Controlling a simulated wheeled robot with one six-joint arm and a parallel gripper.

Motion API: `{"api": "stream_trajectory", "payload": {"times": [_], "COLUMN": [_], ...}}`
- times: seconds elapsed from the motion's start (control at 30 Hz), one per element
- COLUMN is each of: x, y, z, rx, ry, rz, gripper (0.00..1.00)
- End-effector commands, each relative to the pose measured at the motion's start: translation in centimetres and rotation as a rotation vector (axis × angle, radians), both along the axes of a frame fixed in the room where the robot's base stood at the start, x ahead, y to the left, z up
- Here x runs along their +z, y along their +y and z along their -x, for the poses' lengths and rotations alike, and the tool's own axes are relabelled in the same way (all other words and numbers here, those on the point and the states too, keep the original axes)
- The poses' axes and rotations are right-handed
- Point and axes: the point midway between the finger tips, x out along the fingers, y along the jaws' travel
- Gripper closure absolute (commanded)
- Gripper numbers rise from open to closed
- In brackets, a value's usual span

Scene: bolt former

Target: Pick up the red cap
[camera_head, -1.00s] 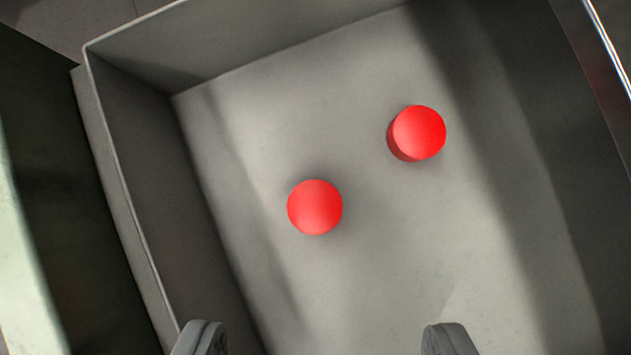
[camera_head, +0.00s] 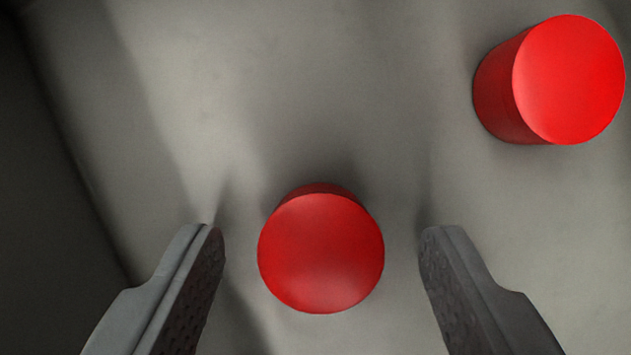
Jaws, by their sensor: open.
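A red cap (camera_head: 321,253), round and short, stands on the grey floor of the bin, low in the middle of the view. My gripper (camera_head: 320,235) is open, with one finger to the left of this cap and one to the right. Gaps show between the cap and both fingers, so neither touches it. A second red cap (camera_head: 567,80) stands at the upper right, outside the fingers, with its side partly showing.
The bin floor (camera_head: 330,80) is bare between and around the caps. A dark bin wall (camera_head: 35,200) runs along the left edge of the view. The other walls are out of view.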

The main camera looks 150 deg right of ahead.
Motion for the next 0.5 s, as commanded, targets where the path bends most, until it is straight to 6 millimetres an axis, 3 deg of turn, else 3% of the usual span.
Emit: {"api": "stream_trajectory", "payload": {"times": [0.27,0.5], "x": [-0.31,-0.29], "y": [0.09,0.09], "z": [-0.13,-0.13], "rx": [0.001,0.001], "ry": [-0.002,-0.002], "rz": [0.001,0.001], "gripper": [0.44,0.89]}}
